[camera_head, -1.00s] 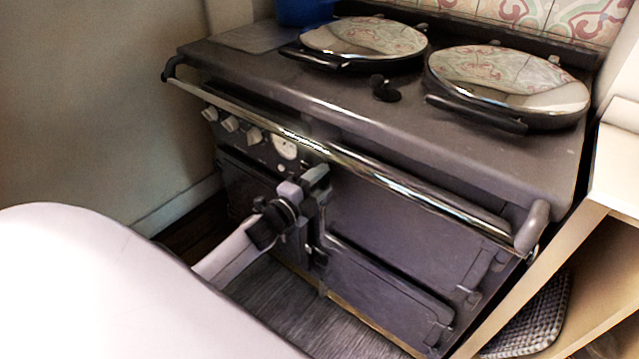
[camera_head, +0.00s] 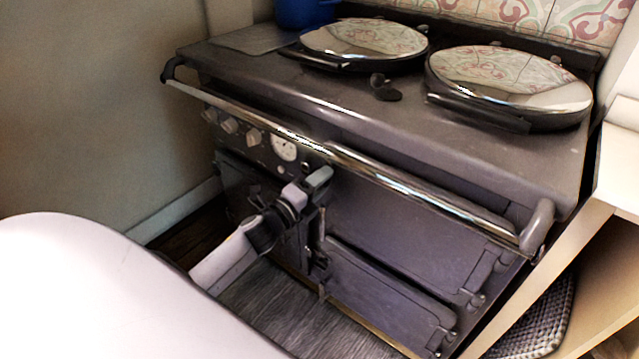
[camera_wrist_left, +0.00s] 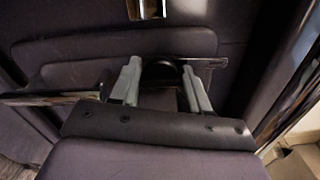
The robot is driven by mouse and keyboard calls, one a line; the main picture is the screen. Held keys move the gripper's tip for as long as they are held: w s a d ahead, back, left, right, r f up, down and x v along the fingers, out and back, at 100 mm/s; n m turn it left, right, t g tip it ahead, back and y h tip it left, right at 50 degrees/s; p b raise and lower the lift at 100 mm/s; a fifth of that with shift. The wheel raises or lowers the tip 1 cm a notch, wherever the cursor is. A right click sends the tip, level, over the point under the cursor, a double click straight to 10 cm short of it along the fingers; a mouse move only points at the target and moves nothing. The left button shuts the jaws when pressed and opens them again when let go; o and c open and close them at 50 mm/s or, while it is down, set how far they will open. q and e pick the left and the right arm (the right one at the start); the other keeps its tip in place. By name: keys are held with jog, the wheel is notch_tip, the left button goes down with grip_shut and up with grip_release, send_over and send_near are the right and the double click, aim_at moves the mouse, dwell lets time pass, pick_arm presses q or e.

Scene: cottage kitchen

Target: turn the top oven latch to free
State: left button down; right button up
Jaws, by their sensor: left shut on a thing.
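The range cooker (camera_head: 470,150) has a top oven door (camera_head: 400,235) above a lower oven door (camera_head: 390,308), with latch hardware along their left edges. My left gripper (camera_head: 309,188) is at the upper left corner of the top door, under the front rail. In the left wrist view my left gripper (camera_wrist_left: 162,78) has its two pale fingers on either side of the dark, curved top oven latch (camera_wrist_left: 160,70) and is shut on it. In the head view the gripper mostly hides this latch, so its exact angle is unclear. My right gripper is not in view.
A shiny rail (camera_head: 380,175) runs across the cooker front, just above my left gripper. Two round hob lids (camera_head: 365,38) are closed on top. Knobs and a dial (camera_head: 284,147) sit left of the gripper. A wooden unit (camera_head: 560,260) stands close on the right.

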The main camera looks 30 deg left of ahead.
pick_arm(q)
jog(key=c, duration=0.6)
grip_release()
jog(key=shift+s+a, duration=0.15)
jog(key=shift+s, duration=1.65)
jog(key=shift+s+a, duration=0.1)
jog(key=shift+s, duration=1.65)
jog(key=s+d+f+n+g+h, duration=0.1)
jog(key=s+d+f+n+g, duration=0.4)
jog(key=s+d+n, duration=0.4)
jog(key=s+d+f+n+g+h, duration=0.1)
jog(key=s+d+f+n+g, duration=0.2)
jog(key=s+d+f+n, duration=0.55)
jog(key=shift+n+y, duration=0.5)
jog(key=shift+n, duration=0.35)
jog(key=a+r+p, duration=0.1)
jog(key=r+p, duration=0.3)
jog(key=s+a+r+p, duration=0.1)
jog(key=r+p, duration=0.7)
jog(key=p, duration=0.1)
jog(key=shift+s+a+r, duration=0.1)
jog(key=shift+s+a, duration=0.1)
jog(key=shift+a, duration=0.2)
